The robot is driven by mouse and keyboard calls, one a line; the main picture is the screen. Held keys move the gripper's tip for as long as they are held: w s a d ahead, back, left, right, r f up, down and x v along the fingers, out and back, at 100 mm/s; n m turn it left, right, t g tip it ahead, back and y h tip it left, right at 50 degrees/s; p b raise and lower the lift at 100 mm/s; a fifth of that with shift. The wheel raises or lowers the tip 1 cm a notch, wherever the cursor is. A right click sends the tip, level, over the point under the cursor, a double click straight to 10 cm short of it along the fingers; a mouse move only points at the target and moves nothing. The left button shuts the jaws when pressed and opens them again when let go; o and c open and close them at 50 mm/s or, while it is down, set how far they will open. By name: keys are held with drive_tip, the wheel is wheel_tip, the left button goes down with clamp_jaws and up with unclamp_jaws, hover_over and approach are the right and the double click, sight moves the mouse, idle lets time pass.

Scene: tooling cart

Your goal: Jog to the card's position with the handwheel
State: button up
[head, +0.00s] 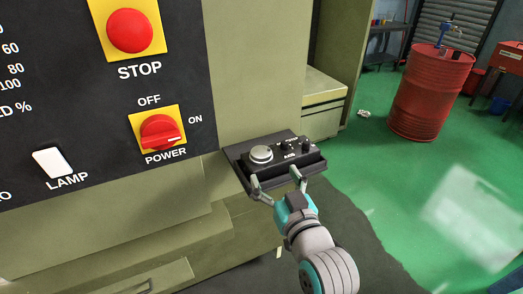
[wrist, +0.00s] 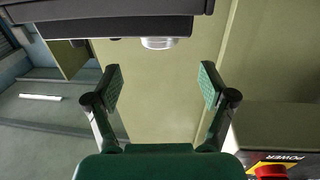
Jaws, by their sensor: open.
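The handwheel (head: 261,154) is a round silver knob on top of a black control box (head: 236,163) fixed at the machine's side. In the wrist view the handwheel (wrist: 158,43) shows edge-on under the dark box (wrist: 110,28), beyond the fingertips and roughly midway between them. My gripper (head: 276,180) is open and empty at the near edge of the box. In the wrist view both fingers of my gripper (wrist: 160,85) stand apart with nothing between them. No position card is recognisable in either view.
Small black knobs (head: 306,146) sit beside the handwheel. The machine panel (head: 90,110) at left carries a red STOP button (head: 130,30), a red POWER switch (head: 160,132) and a white LAMP switch (head: 52,162). A red drum (head: 430,92) stands back right on open green floor (head: 400,190).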

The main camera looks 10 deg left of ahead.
sight(265, 159)
drive_tip(key=x, duration=0.9)
drive_tip(key=shift+w+a, duration=0.15)
drive_tip(key=shift+w, duration=0.15)
drive_tip(key=shift+c, duration=0.2)
drive_tip(key=c, duration=1.1)
